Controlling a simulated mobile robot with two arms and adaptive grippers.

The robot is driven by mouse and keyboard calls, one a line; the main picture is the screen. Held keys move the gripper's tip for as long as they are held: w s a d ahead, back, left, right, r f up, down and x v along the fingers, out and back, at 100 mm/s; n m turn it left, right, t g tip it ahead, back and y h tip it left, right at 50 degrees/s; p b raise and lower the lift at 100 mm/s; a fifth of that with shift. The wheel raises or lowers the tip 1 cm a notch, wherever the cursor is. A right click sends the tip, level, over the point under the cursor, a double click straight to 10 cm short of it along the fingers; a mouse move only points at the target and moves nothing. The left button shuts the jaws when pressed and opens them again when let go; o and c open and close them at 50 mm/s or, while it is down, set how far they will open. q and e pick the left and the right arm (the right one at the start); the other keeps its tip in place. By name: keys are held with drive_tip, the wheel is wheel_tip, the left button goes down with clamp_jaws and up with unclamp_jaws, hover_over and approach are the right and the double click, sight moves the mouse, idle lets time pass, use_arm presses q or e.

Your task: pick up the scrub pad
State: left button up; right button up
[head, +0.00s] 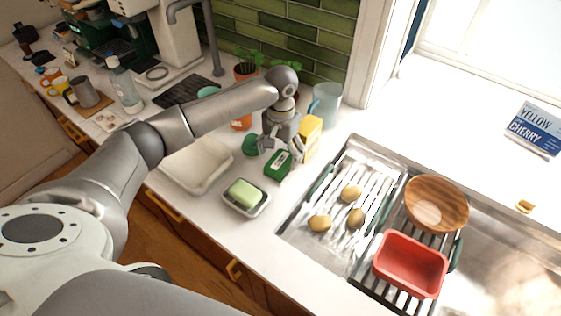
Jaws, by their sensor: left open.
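A dark green block with a pale patch (278,163) lies on the white counter, just in front of a yellow box; it may be the scrub pad, but I cannot be sure. A light green bar (243,193) sits in a small grey dish (253,211) nearer me. My left gripper (281,150) points down over the counter, open, its fingers just behind and above the dark green block. I cannot tell whether they touch it. A small round green thing (250,145) is partly hidden beside the fingers. My right gripper is not in view.
The yellow box (311,138) stands close to the gripper's right. A white tub (197,164) is to the left, a blue mug (326,103) behind. The sink rack holds potatoes (320,222), a wooden bowl (436,204) and a red tub (409,264).

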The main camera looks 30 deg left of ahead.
sight(280, 160)
use_arm(q)
wheel_tip(280, 160, down, 2)
drive_tip(key=shift+s+a+f, duration=0.1)
drive_tip(key=shift+f, duration=0.05)
drive_tip(key=shift+f+p, duration=0.3)
drive_tip(key=shift+f, duration=0.2)
drive_tip(key=shift+c, duration=0.3)
drive_tip(key=c, duration=1)
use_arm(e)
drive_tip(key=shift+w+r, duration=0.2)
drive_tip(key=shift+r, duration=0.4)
